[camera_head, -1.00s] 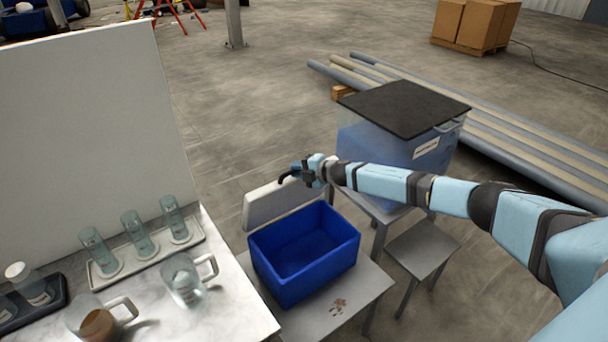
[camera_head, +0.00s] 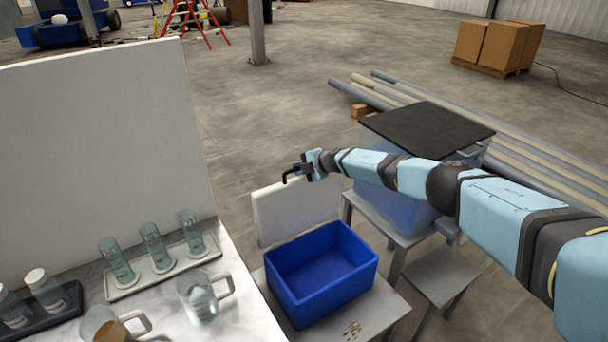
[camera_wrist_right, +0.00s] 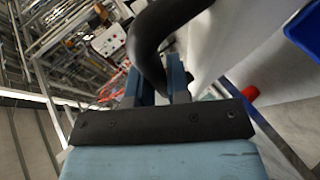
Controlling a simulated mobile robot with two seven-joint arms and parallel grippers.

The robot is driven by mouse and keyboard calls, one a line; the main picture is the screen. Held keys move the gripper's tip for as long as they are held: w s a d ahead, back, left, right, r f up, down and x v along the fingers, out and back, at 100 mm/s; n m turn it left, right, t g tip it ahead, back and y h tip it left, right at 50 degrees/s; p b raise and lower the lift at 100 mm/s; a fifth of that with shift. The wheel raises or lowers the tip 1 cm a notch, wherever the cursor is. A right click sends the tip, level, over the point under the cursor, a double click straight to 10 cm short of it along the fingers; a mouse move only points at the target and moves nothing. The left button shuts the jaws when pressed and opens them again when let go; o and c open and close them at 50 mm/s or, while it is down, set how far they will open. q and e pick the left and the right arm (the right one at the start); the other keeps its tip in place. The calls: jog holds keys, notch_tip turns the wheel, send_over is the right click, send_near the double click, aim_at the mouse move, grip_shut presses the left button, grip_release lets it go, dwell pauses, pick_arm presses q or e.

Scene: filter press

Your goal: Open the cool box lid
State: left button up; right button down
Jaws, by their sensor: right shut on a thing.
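The blue cool box (camera_head: 322,268) stands open on a small grey table, and its inside looks empty. Its white lid (camera_head: 296,208) stands up at the far side of the box, swung well open. My right gripper (camera_head: 298,174) is at the lid's top edge, shut on a black curved handle (camera_head: 287,177). In the right wrist view the black handle (camera_wrist_right: 150,50) runs between the fingers, with the white lid (camera_wrist_right: 245,50) beside it and a corner of the blue box (camera_wrist_right: 306,30) at the upper right. My left gripper is not in view.
A white bench at the left holds a tray (camera_head: 125,292) of glass tubes, a glass mug (camera_head: 200,297) and a brown-filled mug (camera_head: 103,326). A tall white panel (camera_head: 100,150) stands behind them. A dark-topped bin (camera_head: 428,128) and a stool (camera_head: 440,270) are at the right, below my arm.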

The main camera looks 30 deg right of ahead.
jog(key=shift+w+a+f+g+b, duration=0.1)
jog(key=shift+w+g+b, duration=0.2)
jog(key=shift+w, duration=0.7)
jog(key=c, duration=1.1)
grip_release()
jog(key=shift+s+d+r+p, duration=0.2)
jog(key=shift+r+p, duration=0.1)
jog(key=shift+p, duration=0.15)
jog(key=p+v, duration=0.4)
jog(key=v, duration=0.9)
jog(key=shift+a, duration=0.2)
jog(key=shift+s+f, duration=0.1)
